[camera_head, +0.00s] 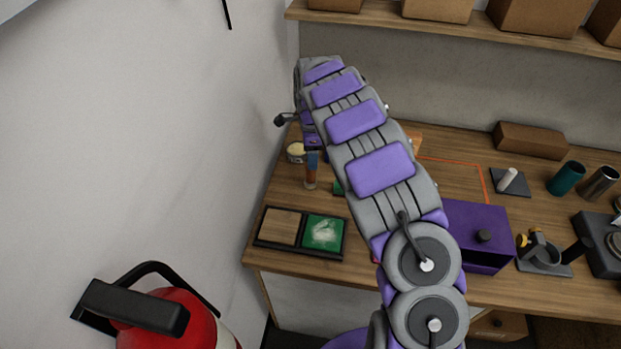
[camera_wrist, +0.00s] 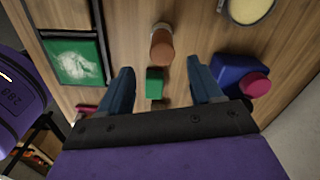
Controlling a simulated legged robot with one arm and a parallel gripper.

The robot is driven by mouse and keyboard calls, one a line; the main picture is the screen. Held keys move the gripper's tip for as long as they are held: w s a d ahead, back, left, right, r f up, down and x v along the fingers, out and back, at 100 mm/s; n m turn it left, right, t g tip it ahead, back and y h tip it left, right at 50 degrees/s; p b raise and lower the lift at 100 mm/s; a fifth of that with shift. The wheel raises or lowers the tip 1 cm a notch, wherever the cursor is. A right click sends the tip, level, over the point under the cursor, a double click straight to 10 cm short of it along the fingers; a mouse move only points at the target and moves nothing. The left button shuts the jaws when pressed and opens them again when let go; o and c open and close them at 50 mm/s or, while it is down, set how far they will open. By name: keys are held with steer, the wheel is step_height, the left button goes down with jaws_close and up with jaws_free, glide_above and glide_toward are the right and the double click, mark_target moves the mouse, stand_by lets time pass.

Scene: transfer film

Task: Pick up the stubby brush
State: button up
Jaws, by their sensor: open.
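No object is plainly a stubby brush. The likeliest is a short brown cylinder (camera_wrist: 161,48) with a paler end, on the wooden desk, just beyond my fingertips in the wrist view. It seems to be the reddish-brown upright piece (camera_head: 310,183) below my gripper in the head view. My gripper (camera_wrist: 159,67) is open and empty, its two blue fingers apart. A small green block (camera_wrist: 154,82) shows in the gap between the fingers, apparently lower down on the desk. In the head view my arm hides most of the gripper.
A black-framed tray (camera_head: 258,243) with a green panel (camera_head: 324,232) lies at the desk's front left. A cream round container (camera_head: 295,152) stands near the wall. A blue object with a pink knob (camera_wrist: 255,85) is right of my fingers. A purple box (camera_head: 477,222) stands right of my arm.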

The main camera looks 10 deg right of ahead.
mark_target(310, 176)
steer(key=f, duration=0.2)
steer(key=f+b, duration=0.1)
steer(key=f, duration=0.4)
steer(key=shift+w+f, duration=0.25)
steer(key=shift+f, duration=0.15)
steer(key=shift+r, duration=0.1)
steer(key=shift+c, duration=0.2)
steer(key=shift+a, duration=0.1)
steer(key=c, duration=1.1)
steer(key=shift+r, duration=0.1)
